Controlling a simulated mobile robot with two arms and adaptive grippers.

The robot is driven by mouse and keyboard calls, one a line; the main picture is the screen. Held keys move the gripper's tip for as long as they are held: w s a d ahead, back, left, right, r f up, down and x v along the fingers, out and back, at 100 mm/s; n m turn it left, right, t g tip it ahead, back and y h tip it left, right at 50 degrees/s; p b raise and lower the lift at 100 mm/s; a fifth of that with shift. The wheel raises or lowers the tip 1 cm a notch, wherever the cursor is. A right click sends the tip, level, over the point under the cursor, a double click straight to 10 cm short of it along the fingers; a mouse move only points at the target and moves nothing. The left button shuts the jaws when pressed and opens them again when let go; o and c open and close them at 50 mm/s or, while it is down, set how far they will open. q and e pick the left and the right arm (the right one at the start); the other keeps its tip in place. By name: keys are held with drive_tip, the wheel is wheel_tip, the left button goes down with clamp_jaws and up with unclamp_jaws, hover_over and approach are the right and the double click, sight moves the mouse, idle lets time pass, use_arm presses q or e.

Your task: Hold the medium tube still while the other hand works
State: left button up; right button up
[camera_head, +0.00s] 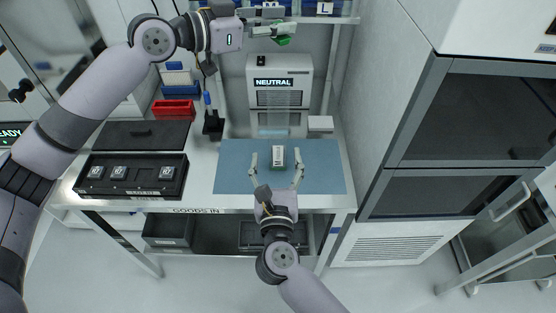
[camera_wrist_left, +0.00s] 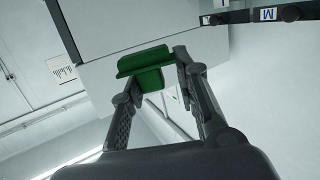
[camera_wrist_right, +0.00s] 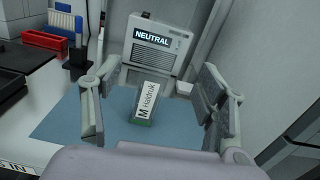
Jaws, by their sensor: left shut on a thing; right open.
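The medium tube (camera_head: 278,156) lies or stands on the blue mat; which one I cannot tell. In the right wrist view the tube (camera_wrist_right: 146,98) shows a white label reading "M Haldruk" and a green lower edge. My right gripper (camera_head: 275,167) is open, its fingers on either side of the tube with visible gaps. My left gripper (camera_head: 281,33) is raised high at the back near the shelf. It is shut on a green piece (camera_wrist_left: 146,63), flat on top with a block below, held at the fingertips.
The blue mat (camera_head: 230,175) lies on the bench, clear around the tube. Behind it stands a machine reading "NEUTRAL" (camera_head: 279,85). A black tray (camera_head: 130,187) sits at left, red (camera_head: 172,108) and blue bins behind. A shelf with an "L" label (camera_head: 325,8) is near my left gripper.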

sight(278, 128)
drive_tip(key=shift+m, duration=0.4)
drive_tip(key=w, duration=1.2)
drive_tip(key=shift+d, duration=0.2)
drive_tip(key=shift+c, duration=0.6)
drive_tip(key=c, duration=1.1)
drive_tip(key=shift+c, duration=0.2)
drive_tip(key=o, duration=1.2)
drive_tip(key=shift+o, duration=0.2)
